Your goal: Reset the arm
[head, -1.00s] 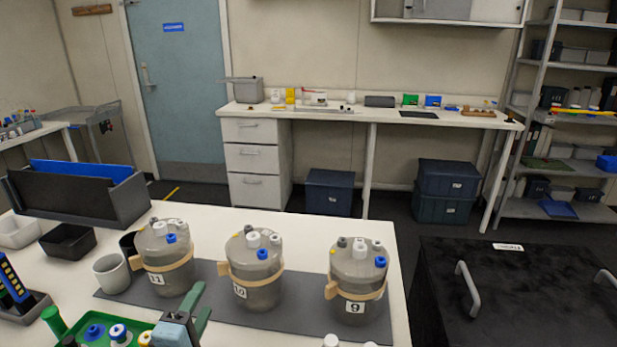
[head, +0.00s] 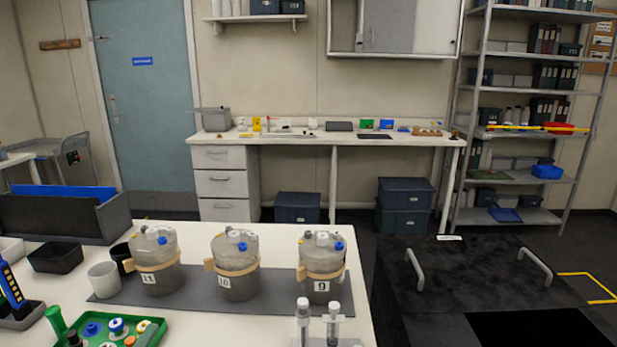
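Neither gripper shows in the head view now. Three grey bioreactor vessels stand upright in a row on a dark mat (head: 196,294) on the white table (head: 200,328). They are vessel 11 (head: 160,277), vessel 10 (head: 240,285) and vessel 9 (head: 321,263), each with a tan band, a number label and a lid with white and blue ports. No arm is seen touching them.
A green tray (head: 152,338) with caps sits at the front left. A white cup (head: 104,280) and a black bin (head: 55,257) stand left of the vessels. Two white-capped tubes (head: 303,318) stand at the front edge. A black handled cabinet (head: 470,270) is at the right.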

